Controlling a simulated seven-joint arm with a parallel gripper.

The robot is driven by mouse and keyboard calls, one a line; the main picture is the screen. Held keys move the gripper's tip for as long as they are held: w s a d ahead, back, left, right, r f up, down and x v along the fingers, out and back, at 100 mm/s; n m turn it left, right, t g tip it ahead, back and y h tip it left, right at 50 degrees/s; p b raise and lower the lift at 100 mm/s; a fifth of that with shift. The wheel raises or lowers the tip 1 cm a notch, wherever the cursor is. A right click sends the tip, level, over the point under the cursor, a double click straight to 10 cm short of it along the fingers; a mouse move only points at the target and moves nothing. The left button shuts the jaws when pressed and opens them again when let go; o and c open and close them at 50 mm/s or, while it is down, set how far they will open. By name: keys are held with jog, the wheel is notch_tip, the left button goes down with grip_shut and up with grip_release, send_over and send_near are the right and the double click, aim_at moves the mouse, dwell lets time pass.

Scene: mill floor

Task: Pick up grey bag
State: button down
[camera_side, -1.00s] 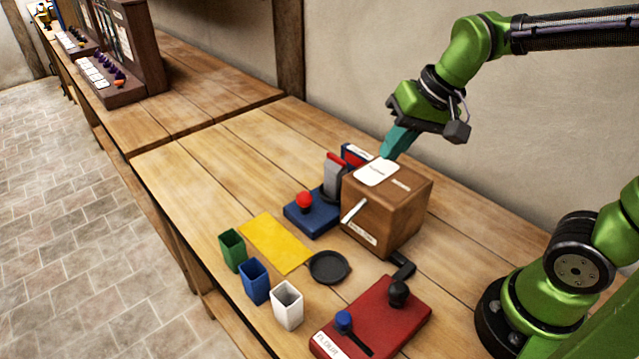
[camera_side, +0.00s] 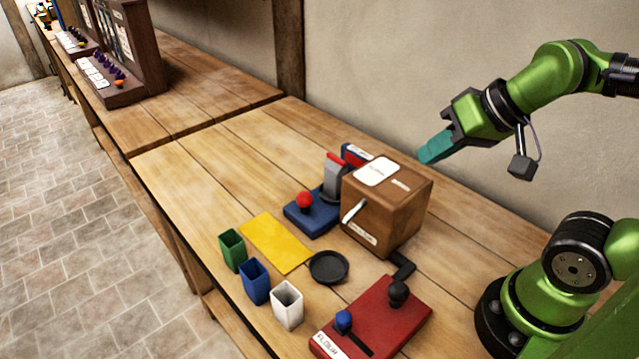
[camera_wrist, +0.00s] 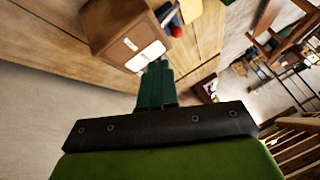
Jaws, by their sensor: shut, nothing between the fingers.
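A grey upright piece (camera_side: 333,180) with a red top stands at the blue base (camera_side: 312,219), just left of the brown box; it looks like the grey bag, but I cannot tell for sure. The box hides part of its surroundings. My gripper (camera_side: 424,158) has teal fingers, shut and empty, in the air above the table's back edge, right of the grey piece and apart from it. In the wrist view the shut fingers (camera_wrist: 158,68) point toward the box. I cannot make out the grey piece there.
The brown box (camera_side: 385,215), with a side crank, stands between my gripper and the grey piece. In front are a yellow mat (camera_side: 272,243), a black dish (camera_side: 329,267), green, blue and white cups (camera_side: 287,305), and a red flour board (camera_side: 375,320). The wall is behind.

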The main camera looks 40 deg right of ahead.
dwell(0.3)
jog(key=c, duration=0.6)
grip_release()
jog(key=n+g+h, duration=0.2)
jog(key=n+g, duration=0.2)
jog(key=g, duration=0.3)
send_over(336, 166)
notch_tip(336, 166, down, 2)
jog(key=f, duration=1.1)
jog(key=shift+s+f, duration=0.35)
jog(key=shift+f, duration=0.05)
jog(key=shift+w+f, duration=0.15)
jog(key=shift+f, duration=1.15)
jog(key=shift+w+f, duration=0.15)
jog(key=shift+f, duration=1.1)
